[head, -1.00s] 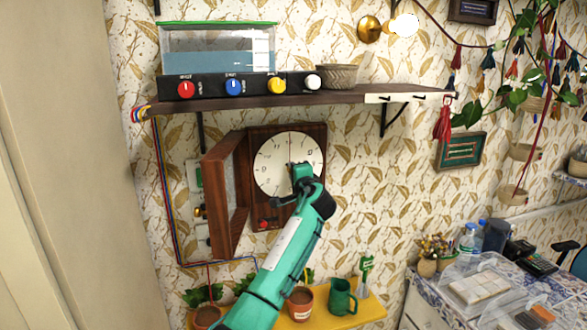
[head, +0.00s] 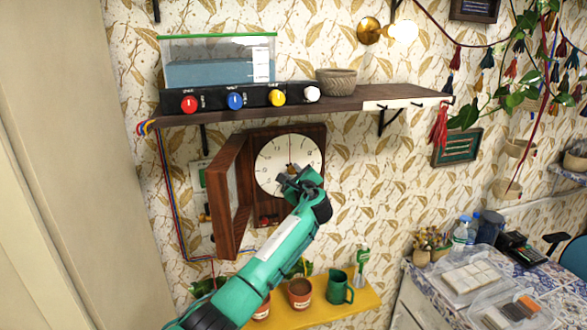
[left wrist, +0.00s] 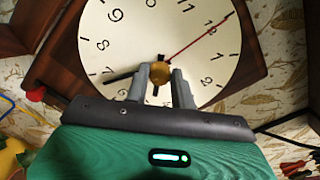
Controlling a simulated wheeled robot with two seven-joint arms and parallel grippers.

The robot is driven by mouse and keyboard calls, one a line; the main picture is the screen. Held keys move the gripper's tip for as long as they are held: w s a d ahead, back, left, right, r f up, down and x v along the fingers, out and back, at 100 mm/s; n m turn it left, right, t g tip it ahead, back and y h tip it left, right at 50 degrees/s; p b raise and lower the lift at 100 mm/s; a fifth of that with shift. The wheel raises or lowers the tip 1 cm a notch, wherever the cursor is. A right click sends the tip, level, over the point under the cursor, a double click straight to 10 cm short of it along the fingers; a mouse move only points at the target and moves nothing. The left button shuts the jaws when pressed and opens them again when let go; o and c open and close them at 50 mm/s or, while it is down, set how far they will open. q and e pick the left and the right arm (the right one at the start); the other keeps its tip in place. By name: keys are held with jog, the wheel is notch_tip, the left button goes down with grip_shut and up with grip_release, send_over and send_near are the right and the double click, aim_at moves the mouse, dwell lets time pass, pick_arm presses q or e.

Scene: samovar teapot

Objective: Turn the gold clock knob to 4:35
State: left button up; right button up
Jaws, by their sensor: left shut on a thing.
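The clock (head: 290,155) hangs on the wall with a round cream face in a dark wooden case. Its hinged door (head: 232,195) stands open to the left. In the left wrist view, the gold knob (left wrist: 160,72) sits at the centre of the clock face (left wrist: 110,30). A black hand (left wrist: 119,77) points left and slightly down in that view, and a thin red hand (left wrist: 200,37) points to the upper right. My left gripper (head: 292,174) is shut on the gold knob, with its fingers (left wrist: 160,78) on either side. It partly hides the lower dial. My right gripper is out of view.
A wooden shelf (head: 350,103) above the clock holds a tank (head: 215,62), a panel of coloured knobs and a bowl (head: 336,82). Below, a yellow shelf (head: 365,306) holds pots and a green jug (head: 339,288).

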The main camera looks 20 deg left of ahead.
pick_arm(q)
jog(key=shift+m+p, duration=0.35)
jog(key=shift+m, duration=0.65)
jog(key=o, duration=1)
jog(key=shift+w, duration=0.1)
jog(key=shift+s+d+f+b, duration=0.15)
jog(key=shift+s+d+b, duration=0.15)
jog(key=shift+s, duration=0.15)
jog(key=shift+b+v, duration=2.8)
jog(key=shift+v, duration=3.6)
